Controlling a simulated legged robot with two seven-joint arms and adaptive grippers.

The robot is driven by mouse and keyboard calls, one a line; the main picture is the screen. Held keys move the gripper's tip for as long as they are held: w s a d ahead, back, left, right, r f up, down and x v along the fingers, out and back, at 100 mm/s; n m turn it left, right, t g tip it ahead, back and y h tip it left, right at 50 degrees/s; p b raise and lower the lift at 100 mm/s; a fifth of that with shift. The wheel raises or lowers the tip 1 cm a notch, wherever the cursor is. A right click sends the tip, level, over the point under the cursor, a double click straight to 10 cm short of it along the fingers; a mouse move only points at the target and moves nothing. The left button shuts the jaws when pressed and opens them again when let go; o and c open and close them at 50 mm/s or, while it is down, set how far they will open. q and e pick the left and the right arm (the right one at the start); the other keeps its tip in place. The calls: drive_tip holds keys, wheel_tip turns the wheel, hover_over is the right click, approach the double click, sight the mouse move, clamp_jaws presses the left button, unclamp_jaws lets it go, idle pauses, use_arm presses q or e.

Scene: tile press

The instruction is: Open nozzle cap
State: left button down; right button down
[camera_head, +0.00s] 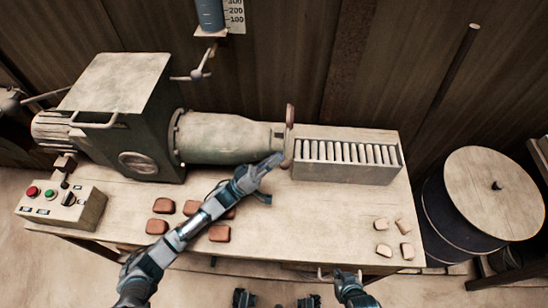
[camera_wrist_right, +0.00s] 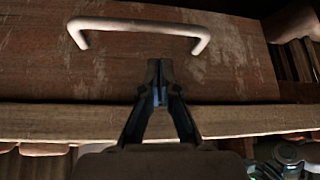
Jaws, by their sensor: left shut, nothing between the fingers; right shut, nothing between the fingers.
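The press (camera_head: 215,137) lies along the table with its grey nozzle pointing right. A thin, reddish-brown nozzle cap (camera_head: 290,115) stands upright at the nozzle's right end, in front of the roller rack. My left gripper (camera_head: 276,160) is shut and empty. Its tips are at the lower part of the cap, and I cannot tell whether they touch it. My right gripper (camera_head: 339,272) is shut and empty at the table's front edge. In the right wrist view, my right gripper (camera_wrist_right: 160,72) points at a wooden drawer front with a pale handle (camera_wrist_right: 140,27).
The roller rack (camera_head: 347,160) stands right of the nozzle. Reddish clay pieces (camera_head: 219,233) lie near my left forearm, and pale pieces (camera_head: 383,251) lie at the front right. A control box (camera_head: 62,205) sits at left. A round drum (camera_head: 480,200) stands right of the table.

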idle(0.5)
use_arm(q)
drive_tip(key=s+a+f, duration=0.1)
drive_tip(key=s+a, duration=0.4)
drive_tip(key=a, duration=0.7)
drive_tip(key=shift+d, duration=0.15)
